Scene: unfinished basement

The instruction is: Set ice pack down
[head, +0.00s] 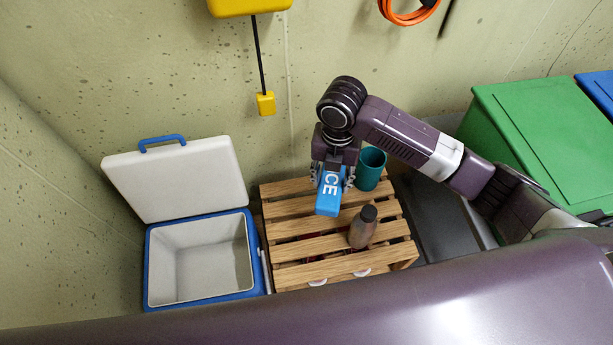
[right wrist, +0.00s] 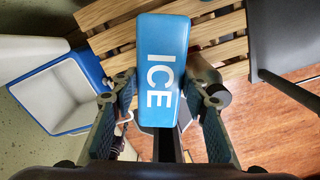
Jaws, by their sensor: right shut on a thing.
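The ice pack (head: 329,192) is a blue block with white "ICE" lettering. My right gripper (head: 332,178) is shut on it and holds it over the slatted wooden crate (head: 290,188). In the right wrist view the ice pack (right wrist: 162,70) sits between the two fingers of the right gripper (right wrist: 160,110). Whether the pack touches the slats is hard to tell; it appears to be above them. My left gripper is not in view.
An open, empty-looking cooler (head: 200,262) with its lid up stands left of the crate. A teal cup (head: 370,168) and a brown bottle (head: 363,228) stand on the crate near the pack. A green bin (head: 545,130) is at right. The crate's left slats are clear.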

